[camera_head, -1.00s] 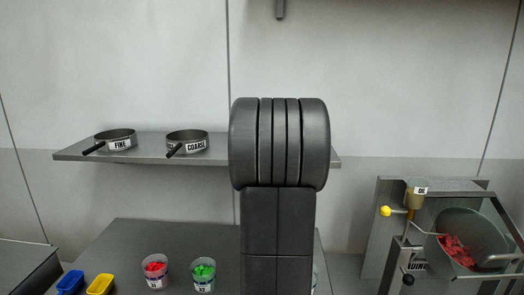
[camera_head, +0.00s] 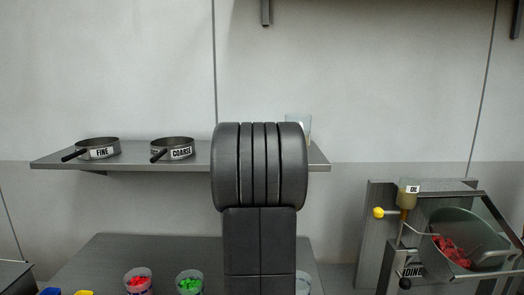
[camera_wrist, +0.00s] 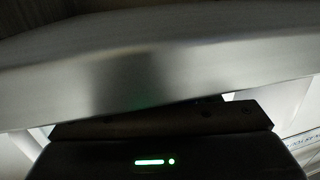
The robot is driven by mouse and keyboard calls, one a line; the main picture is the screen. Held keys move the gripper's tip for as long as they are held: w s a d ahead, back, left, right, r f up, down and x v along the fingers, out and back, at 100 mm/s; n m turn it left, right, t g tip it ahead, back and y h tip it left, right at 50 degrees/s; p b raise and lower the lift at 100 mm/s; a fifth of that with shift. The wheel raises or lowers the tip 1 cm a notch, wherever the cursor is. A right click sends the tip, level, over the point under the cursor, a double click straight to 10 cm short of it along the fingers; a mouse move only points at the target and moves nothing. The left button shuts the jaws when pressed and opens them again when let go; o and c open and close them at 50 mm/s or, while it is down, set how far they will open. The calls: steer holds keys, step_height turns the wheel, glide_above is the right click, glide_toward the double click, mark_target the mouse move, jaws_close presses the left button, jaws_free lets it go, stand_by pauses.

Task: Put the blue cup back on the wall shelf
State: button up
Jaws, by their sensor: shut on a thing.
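A pale, see-through bluish cup (camera_head: 301,127) shows above the right end of the wall shelf (camera_head: 120,161), partly behind my arm. I take it for the blue cup. Its base and any contact with the shelf are hidden. In the head view my arm hides my gripper. In the wrist view the dark gripper body (camera_wrist: 160,125) shows at the bottom with a green light, close to a broad grey edge, probably the shelf, which hides the fingertips. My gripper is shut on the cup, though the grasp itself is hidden.
Two dark sieves, FINE (camera_head: 98,149) and COARSE (camera_head: 173,150), stand on the shelf's left half. Below, the table holds cups of red (camera_head: 139,282) and green (camera_head: 189,284) pieces and another clear cup (camera_head: 303,283). A machine with a bowl (camera_head: 465,240) stands at right.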

steer(key=shift+f, duration=0.15)
steer(key=o, duration=1)
steer(key=shift+o, duration=0.2)
steer(key=shift+r, duration=0.3)
steer(key=shift+s+d+f, duration=0.1)
steer(key=shift+s, duration=0.3)
steer(key=b+v, duration=0.1)
steer(key=v, duration=1)
steer(key=shift+s, duration=0.15)
